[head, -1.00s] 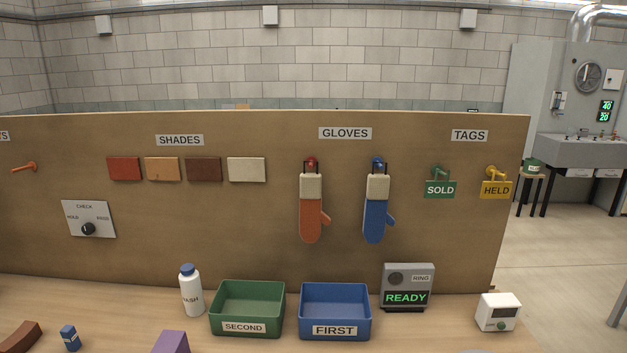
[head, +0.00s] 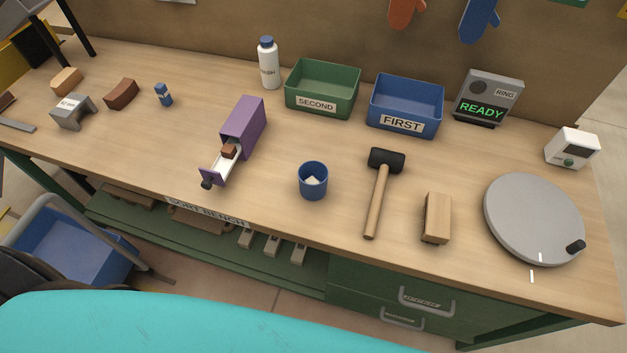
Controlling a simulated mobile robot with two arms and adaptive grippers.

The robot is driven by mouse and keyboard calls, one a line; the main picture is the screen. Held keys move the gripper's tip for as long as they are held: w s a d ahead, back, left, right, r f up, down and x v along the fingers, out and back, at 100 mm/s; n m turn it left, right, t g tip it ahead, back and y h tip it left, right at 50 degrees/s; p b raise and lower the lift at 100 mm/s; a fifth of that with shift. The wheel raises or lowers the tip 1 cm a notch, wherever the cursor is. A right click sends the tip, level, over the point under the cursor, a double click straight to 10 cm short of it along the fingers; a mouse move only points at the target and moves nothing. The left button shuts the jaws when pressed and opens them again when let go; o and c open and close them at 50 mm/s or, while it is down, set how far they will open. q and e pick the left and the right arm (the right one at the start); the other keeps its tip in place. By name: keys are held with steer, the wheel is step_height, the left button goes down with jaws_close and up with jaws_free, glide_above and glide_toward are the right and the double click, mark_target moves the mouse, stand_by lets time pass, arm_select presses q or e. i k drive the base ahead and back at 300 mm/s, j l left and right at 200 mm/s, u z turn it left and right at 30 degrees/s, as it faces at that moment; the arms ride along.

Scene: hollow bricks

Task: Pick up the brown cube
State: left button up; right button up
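A small brown cube (head: 229,151) lies in the pulled-out white drawer (head: 214,166) of a purple box (head: 243,126) in the head view. The box lies on the wooden bench, left of the middle. The drawer sticks out toward the front edge and has a dark knob at its end. The cube is near the box's opening, and its lower part is hidden by the drawer walls. Neither of my grippers is in view.
Green (head: 322,90) and blue (head: 405,105) bins stand behind. A grey disc (head: 533,218) lies at right.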

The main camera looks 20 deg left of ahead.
mark_target(229, 151)
steer(key=u, duration=1.1)
steer(key=k+l+u, duration=0.1)
steer(key=u, duration=0.2)
steer(key=k+l+u, duration=0.1)
steer(key=u, duration=0.15)
